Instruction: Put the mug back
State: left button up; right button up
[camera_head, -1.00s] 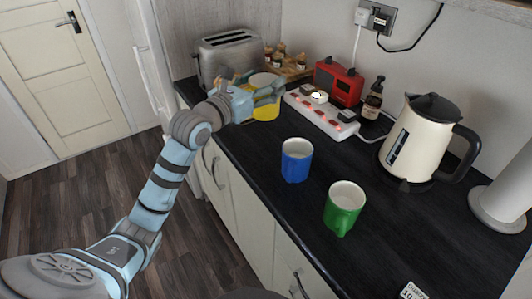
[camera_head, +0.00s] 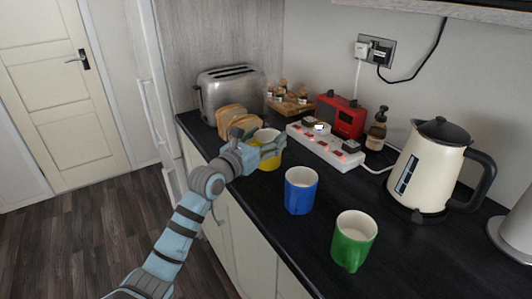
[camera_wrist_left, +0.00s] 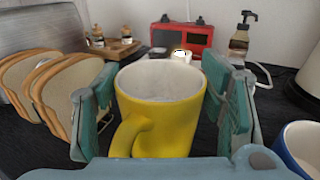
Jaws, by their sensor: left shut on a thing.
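The yellow mug (camera_head: 268,160) is upright at the counter's front edge, beside the bread slices and left of the blue mug. It also shows in the left wrist view (camera_wrist_left: 175,125), with its handle toward the camera and its inside empty. My left gripper (camera_head: 261,146) is shut on this mug, one finger on each side of its wall. The fingers hide part of the mug in the head view, and I cannot tell whether its base touches the counter. The blue mug (camera_head: 300,192) and the green mug (camera_head: 352,243) stand apart on the counter. My right gripper is out of view.
Bread slices (camera_head: 236,118) stand in front of the toaster (camera_head: 232,88). Behind the mugs are a white power strip (camera_head: 325,148), a red radio (camera_head: 341,115) and a bottle (camera_head: 376,131). A cream kettle (camera_head: 428,170) stands to the right. Dark counter is bare around the mugs.

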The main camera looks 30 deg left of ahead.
pick_arm(q)
notch_tip(320, 180, down, 4)
jog(key=shift+r+b, duration=0.2)
jog(key=shift+b, duration=0.3)
jog(key=o, duration=1.9)
jog(key=shift+o, duration=0.2)
jog(key=shift+s, duration=0.15)
